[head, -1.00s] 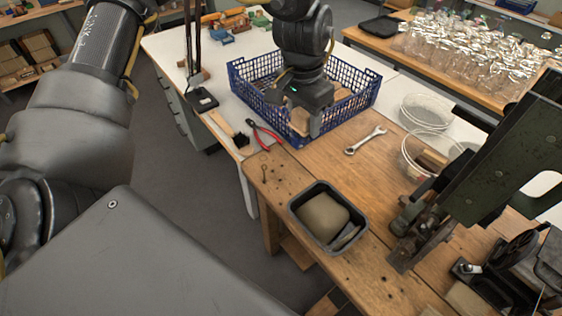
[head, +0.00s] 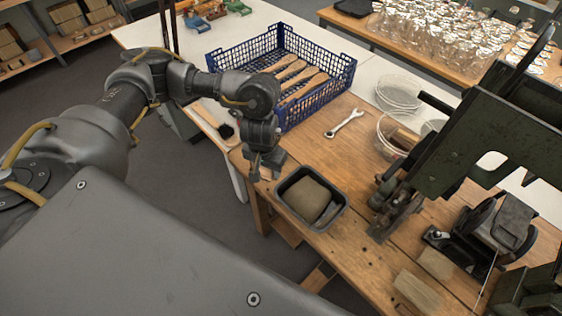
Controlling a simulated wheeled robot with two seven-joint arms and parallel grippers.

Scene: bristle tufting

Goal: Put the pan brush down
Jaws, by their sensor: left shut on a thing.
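My left gripper (head: 265,175) hangs over the near-left corner of the wooden bench, just left of the grey tub. Several wooden brush pieces (head: 304,85) lie in the blue crate (head: 319,107). My right gripper is not in view.
The grey tub (head: 342,203) holds a tan block. A wrench (head: 345,123) lies on bare bench (head: 310,140). A dark green machine (head: 480,140) fills the right. Many glass jars (head: 440,35) stand on the back table.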

